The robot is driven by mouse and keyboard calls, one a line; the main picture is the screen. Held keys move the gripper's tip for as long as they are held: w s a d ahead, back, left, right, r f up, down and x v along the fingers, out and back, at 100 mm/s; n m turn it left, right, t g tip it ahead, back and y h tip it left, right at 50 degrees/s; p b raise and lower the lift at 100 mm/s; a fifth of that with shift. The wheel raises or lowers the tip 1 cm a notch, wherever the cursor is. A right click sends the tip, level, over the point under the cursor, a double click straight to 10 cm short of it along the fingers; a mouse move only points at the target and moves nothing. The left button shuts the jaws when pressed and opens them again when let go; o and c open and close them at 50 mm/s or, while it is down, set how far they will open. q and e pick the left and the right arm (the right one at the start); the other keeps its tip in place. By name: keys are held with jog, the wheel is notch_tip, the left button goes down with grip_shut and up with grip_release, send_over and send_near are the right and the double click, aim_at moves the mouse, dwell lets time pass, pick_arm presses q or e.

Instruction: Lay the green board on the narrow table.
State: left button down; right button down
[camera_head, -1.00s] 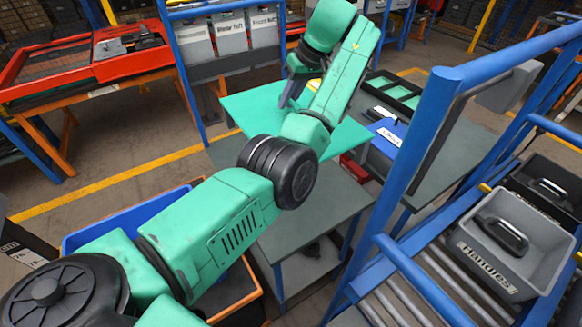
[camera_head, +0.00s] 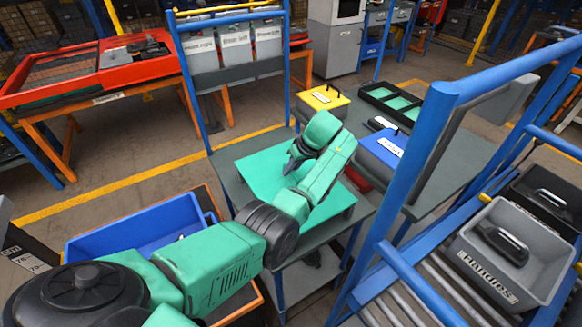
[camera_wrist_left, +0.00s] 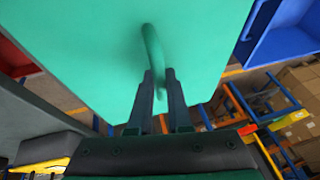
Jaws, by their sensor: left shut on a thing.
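The green board (camera_head: 262,174) is a flat panel over the narrow grey table (camera_head: 228,160) in the head view. It looks nearly level and low over the top; I cannot tell whether it touches. My left gripper (camera_head: 292,168) is above the board, partly hidden by its wrist. In the left wrist view my left gripper (camera_wrist_left: 162,82) is shut on the green handle (camera_wrist_left: 153,48) of the board (camera_wrist_left: 90,45). The board hides much of the tabletop. My right gripper is not in view.
A blue bin (camera_head: 135,230) is at the left. A blue post (camera_head: 418,150) and a roller rack with a grey crate (camera_head: 505,260) are at the right.

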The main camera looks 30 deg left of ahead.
pick_arm(q)
jog(key=shift+w+f, duration=0.1)
jog(key=shift+w, duration=0.05)
jog(key=c, duration=0.8)
grip_release()
jog(key=shift+c, duration=0.2)
jog(key=shift+d+r, duration=0.15)
jog(key=shift+r, duration=0.25)
jog(key=b+v, duration=0.2)
jog(key=v, duration=0.9)
jog(key=shift+r, duration=0.15)
jog(key=shift+d, duration=0.1)
